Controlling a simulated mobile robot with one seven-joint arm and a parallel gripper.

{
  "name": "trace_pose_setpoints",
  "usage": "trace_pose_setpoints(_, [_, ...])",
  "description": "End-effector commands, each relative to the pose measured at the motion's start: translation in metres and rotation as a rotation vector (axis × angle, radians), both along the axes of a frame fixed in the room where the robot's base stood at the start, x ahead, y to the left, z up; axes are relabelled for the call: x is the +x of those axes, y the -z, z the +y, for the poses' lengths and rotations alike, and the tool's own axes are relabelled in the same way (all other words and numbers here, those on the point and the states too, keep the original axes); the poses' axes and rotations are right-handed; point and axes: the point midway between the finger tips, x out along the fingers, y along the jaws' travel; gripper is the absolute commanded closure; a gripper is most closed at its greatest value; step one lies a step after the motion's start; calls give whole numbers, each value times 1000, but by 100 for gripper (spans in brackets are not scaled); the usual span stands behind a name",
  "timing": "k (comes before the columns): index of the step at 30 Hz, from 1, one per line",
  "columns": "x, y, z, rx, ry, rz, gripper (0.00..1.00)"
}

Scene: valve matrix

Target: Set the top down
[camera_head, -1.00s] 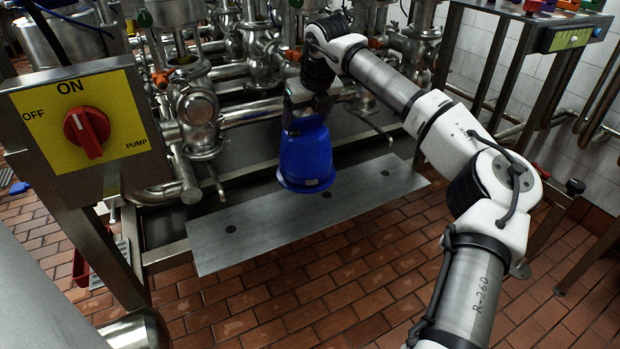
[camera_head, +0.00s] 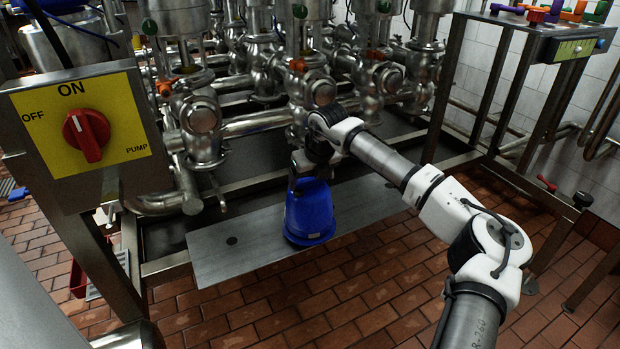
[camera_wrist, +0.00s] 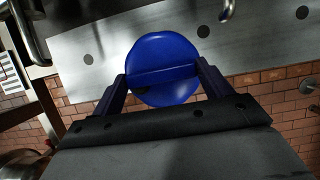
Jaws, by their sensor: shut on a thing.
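The top is a blue, bell-shaped cap (camera_head: 310,214), wider at its base, hanging upright under my gripper (camera_head: 304,178) in the head view. In the wrist view I look down on its round blue upper face (camera_wrist: 163,50), which has a raised bar across it. My fingers reach along both sides of the bar and are shut on it. The top is over the flat grey metal plate (camera_head: 225,258), near its front edge. Whether its base touches the plate is hard to tell. Part of the plate is hidden behind the top.
Steel valves and pipes (camera_head: 205,125) stand close behind the plate. A yellow pump switch box (camera_head: 86,125) with a red knob is at the left. A rack with colored parts (camera_head: 560,30) stands at the far right. The plate is bare left and right of the top.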

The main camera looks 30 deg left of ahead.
Motion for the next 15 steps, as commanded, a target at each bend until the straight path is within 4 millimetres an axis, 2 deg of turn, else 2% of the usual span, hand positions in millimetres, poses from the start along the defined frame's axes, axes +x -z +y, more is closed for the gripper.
trace_pose_setpoints(8, [0,1,0,1,0,-2,78])
trace_pose_setpoints(9, [0,1,0,0,0,-1,17])
trace_pose_setpoints(13, [0,1,0,0,0,-1,1])
trace_pose_setpoints(15, [0,1,0,0,0,-1,1])
